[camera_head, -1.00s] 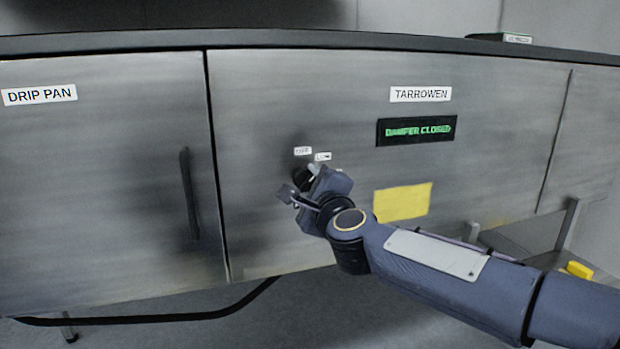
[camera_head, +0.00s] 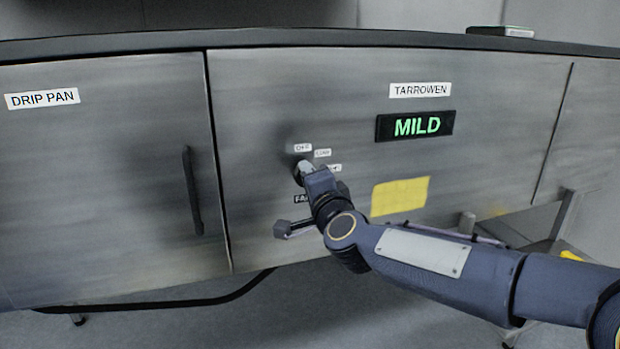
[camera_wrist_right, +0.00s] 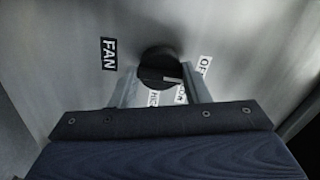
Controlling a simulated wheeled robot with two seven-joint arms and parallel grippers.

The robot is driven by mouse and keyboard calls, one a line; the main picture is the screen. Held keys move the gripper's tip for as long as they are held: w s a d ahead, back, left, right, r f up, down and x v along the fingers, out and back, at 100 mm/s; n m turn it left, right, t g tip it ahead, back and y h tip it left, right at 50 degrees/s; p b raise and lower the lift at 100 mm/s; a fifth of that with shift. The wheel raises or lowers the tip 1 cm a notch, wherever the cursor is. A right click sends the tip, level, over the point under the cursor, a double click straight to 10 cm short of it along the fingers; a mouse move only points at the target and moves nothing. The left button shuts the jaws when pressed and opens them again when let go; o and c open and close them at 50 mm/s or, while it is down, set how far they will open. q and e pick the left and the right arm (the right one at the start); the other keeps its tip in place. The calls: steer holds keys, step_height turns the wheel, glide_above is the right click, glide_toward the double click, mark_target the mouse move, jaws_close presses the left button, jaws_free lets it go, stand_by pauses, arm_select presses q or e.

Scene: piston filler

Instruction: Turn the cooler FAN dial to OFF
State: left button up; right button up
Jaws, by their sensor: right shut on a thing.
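The FAN dial (camera_wrist_right: 157,62) is a round black knob with a pale pointer mark, on the steel panel. In the right wrist view the pointer lies toward the right side, roughly between the OFF label (camera_wrist_right: 204,66) and the LOW label (camera_wrist_right: 181,95); exact alignment is hard to tell. The HIGH label (camera_wrist_right: 153,98) is partly hidden by my gripper. The FAN label (camera_wrist_right: 109,54) is left of the dial. My right gripper (camera_head: 304,170) is shut on the dial, its fingers on either side of it. In the head view the dial is mostly covered. My left gripper is not in view.
A display (camera_head: 415,126) reads MILD in green under the TARROWEN label (camera_head: 420,90). A yellow blank note (camera_head: 400,196) is right of the dial. The DRIP PAN door (camera_head: 100,200) with a vertical handle (camera_head: 192,190) is at left. A dark hose runs below.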

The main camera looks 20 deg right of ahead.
steer(key=shift+f, duration=0.1)
stand_by(0.4)
steer(key=o, duration=1)
steer(key=s, duration=0.7)
steer(key=shift+s+d, duration=0.1)
steer(key=shift+s, duration=0.3)
steer(key=s+d+f+n+g+y, duration=0.1)
steer(key=s+f+n+g, duration=0.3)
steer(key=s+f, duration=0.3)
steer(key=s+d+f+n+g+y, duration=0.1)
steer(key=s+f+n+g, duration=0.3)
steer(key=s+f, duration=0.4)
steer(key=s+d+f+n+g+y, duration=0.1)
steer(key=s+f+n+g, duration=0.3)
steer(key=s+f, duration=0.3)
steer(key=shift+s+d+f+n, duration=0.15)
steer(key=shift+s+n, duration=0.15)
steer(key=shift+s, duration=0.95)
steer(key=shift+s+d+f+n, duration=0.15)
steer(key=shift+s+n, duration=0.15)
steer(key=shift+s, duration=0.95)
steer(key=shift+a, duration=0.1)
steer(key=shift+c, duration=0.5)
